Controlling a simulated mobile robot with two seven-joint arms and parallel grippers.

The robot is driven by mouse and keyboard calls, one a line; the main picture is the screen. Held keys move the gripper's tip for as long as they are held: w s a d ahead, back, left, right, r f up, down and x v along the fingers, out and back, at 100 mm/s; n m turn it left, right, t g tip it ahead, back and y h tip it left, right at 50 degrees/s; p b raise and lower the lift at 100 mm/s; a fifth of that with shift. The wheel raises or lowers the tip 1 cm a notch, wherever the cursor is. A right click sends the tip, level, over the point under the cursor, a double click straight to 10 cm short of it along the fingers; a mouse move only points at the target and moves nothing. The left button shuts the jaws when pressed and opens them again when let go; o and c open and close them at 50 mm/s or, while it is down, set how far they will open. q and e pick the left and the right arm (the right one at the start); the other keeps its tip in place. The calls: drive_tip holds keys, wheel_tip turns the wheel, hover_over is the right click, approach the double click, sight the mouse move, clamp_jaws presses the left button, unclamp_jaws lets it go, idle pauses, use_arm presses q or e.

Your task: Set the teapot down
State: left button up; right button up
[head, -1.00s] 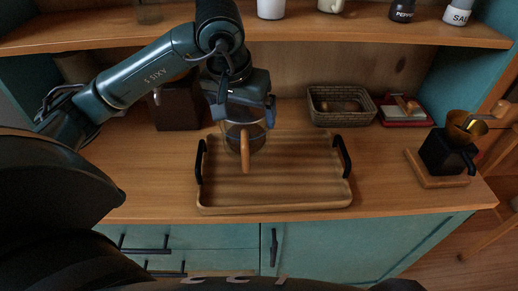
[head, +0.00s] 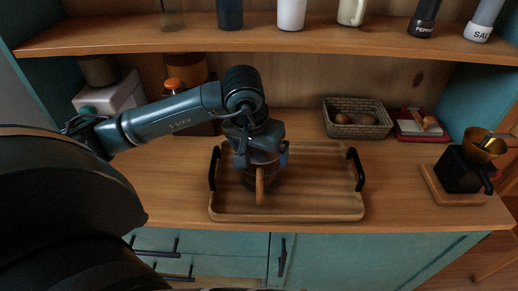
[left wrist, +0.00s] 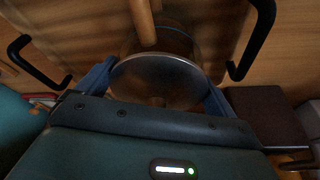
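The teapot (head: 248,181) is a see-through vessel with an upright wooden handle (head: 260,187) facing me. It stands upright over the left half of the wooden tray (head: 320,213), low at the tray floor; I cannot tell whether its base touches. My left gripper (head: 262,155) is around its upper part from above. In the left wrist view the round lid (left wrist: 160,80) lies between the two blue fingers, which are closed against its sides, with the handle (left wrist: 143,22) beyond. The gripper hides much of the teapot. My right gripper is not in view.
The tray has black handles (head: 361,169) at both ends; its right half is clear. A basket (head: 345,130) and a red tray (head: 420,137) stand behind right. A black pour-over stand (head: 458,172) is at the right. A shelf (head: 300,44) with shakers runs above.

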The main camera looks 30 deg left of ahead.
use_arm(q)
drive_tip(key=shift+o, duration=0.7)
drive_tip(key=shift+r, duration=0.25)
drive_tip(key=v, duration=1.1)
drive_tip(key=shift+s+r, duration=0.2)
drive_tip(key=shift+r, duration=0.1)
